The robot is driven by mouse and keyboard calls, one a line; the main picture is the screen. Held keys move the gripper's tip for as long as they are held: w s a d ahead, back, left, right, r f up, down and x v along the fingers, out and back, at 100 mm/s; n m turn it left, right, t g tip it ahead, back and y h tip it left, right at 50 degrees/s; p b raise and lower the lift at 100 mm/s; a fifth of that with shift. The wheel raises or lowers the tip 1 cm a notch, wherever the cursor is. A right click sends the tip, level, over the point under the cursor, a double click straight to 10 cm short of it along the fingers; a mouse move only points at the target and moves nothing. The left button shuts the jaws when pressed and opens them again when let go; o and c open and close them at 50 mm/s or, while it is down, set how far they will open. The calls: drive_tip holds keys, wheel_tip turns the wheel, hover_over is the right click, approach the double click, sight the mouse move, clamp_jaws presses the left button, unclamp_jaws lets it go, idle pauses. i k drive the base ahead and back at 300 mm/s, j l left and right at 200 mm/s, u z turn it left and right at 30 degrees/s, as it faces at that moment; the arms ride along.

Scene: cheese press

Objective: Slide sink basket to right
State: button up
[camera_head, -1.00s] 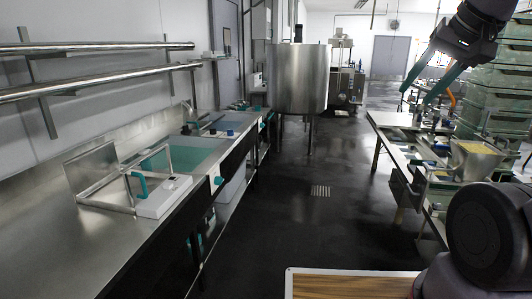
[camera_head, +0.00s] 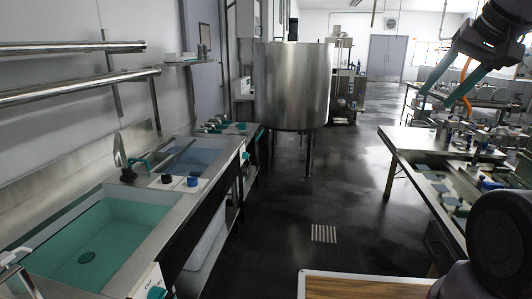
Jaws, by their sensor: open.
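The near sink (camera_head: 36,262) is at the lower left, with a teal floor and a dark round drain. A second sink (camera_head: 203,157) with a bluish inside lies beyond it along the same counter. A grey bar (camera_head: 178,153) lies slantwise over this second sink, beside a teal handle-like part (camera_head: 139,163). I cannot tell which of these parts is the sink basket. My gripper (camera_head: 433,99) is at the upper right, with two teal fingers spread apart and nothing between them. It is far from the sinks, on the aisle's other side.
A large steel vat (camera_head: 291,85) stands on legs at the end of the sink counter. A steel work table (camera_head: 425,139) with small parts is on the right. The dark aisle floor (camera_head: 300,215) with a drain grate is clear. Wall pipes (camera_head: 75,87) run above the counter.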

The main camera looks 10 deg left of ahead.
sight(152, 161)
drive_tip(key=i+u, duration=0.25)
drive_tip(key=i, duration=0.25)
drive_tip(key=i+l+u, duration=0.25)
drive_tip(key=i, duration=0.2)
drive_tip(key=i+l+u, duration=0.25)
drive_tip(key=i, duration=0.2)
drive_tip(key=i+l+u, duration=0.1)
drive_tip(key=i+u, duration=0.2)
drive_tip(key=u, duration=0.15)
drive_tip(key=i+l+u, duration=0.2)
drive_tip(key=u, duration=0.25)
drive_tip(key=i+l+u, duration=0.5)
drive_tip(key=l+u, duration=0.15)
drive_tip(key=u, duration=0.2)
drive_tip(key=i+l+u, duration=0.2)
drive_tip(key=l, duration=0.2)
drive_tip(key=l+u, duration=0.25)
drive_tip(key=i+l, duration=0.05)
drive_tip(key=l, duration=0.05)
